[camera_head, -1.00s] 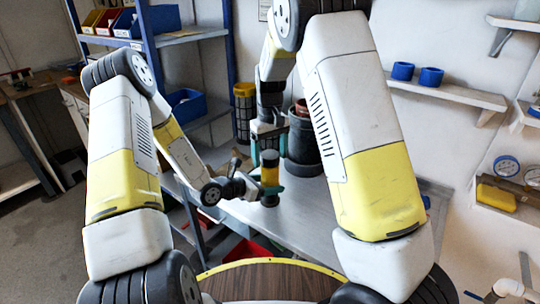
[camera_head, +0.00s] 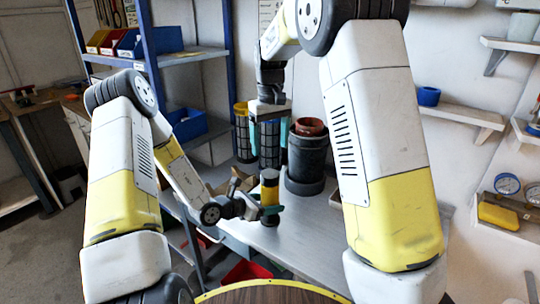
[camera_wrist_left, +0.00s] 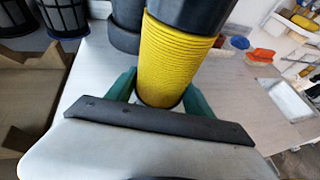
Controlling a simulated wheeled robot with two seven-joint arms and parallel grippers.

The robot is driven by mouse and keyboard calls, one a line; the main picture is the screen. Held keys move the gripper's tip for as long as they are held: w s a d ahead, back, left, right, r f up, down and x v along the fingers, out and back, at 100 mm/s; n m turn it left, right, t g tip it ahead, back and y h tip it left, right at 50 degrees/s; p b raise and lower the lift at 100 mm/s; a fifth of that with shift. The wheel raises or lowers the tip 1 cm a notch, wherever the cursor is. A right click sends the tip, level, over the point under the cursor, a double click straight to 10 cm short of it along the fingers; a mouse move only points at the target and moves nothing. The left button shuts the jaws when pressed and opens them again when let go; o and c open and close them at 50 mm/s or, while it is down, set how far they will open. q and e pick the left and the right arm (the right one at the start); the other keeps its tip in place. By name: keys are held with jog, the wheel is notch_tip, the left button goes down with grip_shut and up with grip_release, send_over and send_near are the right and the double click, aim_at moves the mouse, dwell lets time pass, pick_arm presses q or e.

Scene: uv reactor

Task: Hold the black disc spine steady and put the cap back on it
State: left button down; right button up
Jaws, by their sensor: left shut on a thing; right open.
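The spine (camera_head: 270,196) stands upright on the grey bench, with a yellow middle and a dark lower end. A black top piece (camera_head: 269,174), seemingly the cap, sits on its upper end, in line with it. In the left wrist view the yellow part (camera_wrist_left: 178,62) is ribbed and the black top (camera_wrist_left: 190,14) is wider. My left gripper (camera_head: 270,209) is shut around the lower yellow part; its green fingers flank it in the left wrist view (camera_wrist_left: 160,98).
Dark mesh baskets (camera_head: 244,134) stand behind, one showing between my right gripper's fingers. A big dark canister with a brown pot (camera_head: 309,127) stands right of them. The bench (camera_head: 300,226) is clear in front and right. A blue shelf rack (camera_head: 152,60) is at left.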

jog(key=shift+r, duration=0.3)
pick_arm(q)
jog(key=shift+c, duration=1.5)
grip_release()
jog(key=shift+a, duration=0.1)
jog(key=v, duration=0.7)
jog(key=shift+s+a+r, duration=0.2)
jog(key=shift+s, duration=0.05)
pick_arm(e)
jog(key=shift+a, duration=0.1)
